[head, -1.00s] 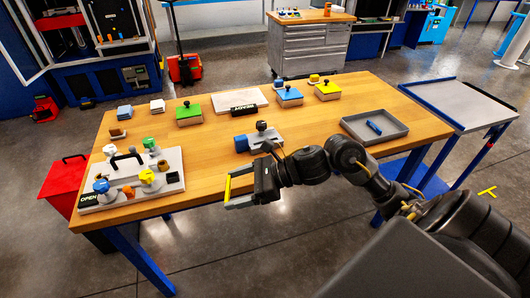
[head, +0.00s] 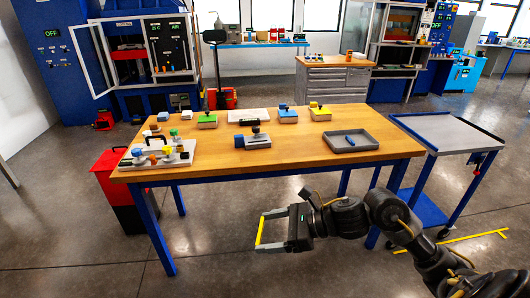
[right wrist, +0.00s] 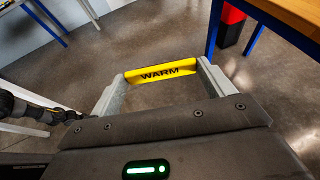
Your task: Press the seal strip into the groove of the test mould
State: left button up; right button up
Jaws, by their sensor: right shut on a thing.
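My right gripper (head: 262,231) is shut on a yellow strip (head: 258,231), which spans its two fingertips. In the right wrist view the strip (right wrist: 161,73) reads "WARM", and both grey fingers are against its ends. The gripper is off the front side of the wooden table (head: 300,152), over the floor in the picture, apart from everything on the table. A grey block with a black knob and a blue piece (head: 253,141) is at the table's middle front. I cannot tell which thing is the test mould, and no groove can be made out. My left gripper is not in view.
A white board with coloured knobs (head: 158,160) stands at the table's left. Blocks with green (head: 207,120), blue (head: 287,114) and yellow (head: 320,112) tops line the back. A grey tray (head: 371,147) holds a blue piece. A red bin (head: 110,172) stands left; a cart (head: 445,131) right.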

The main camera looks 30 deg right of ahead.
aim_at(257, 144)
jog(key=u, duration=0.35)
jog(key=i, duration=0.45)
jog(key=u, duration=0.6)
jog(key=i, duration=0.8)
jog(key=z, duration=0.75)
jog(key=i, duration=0.75)
jog(key=z, duration=0.8)
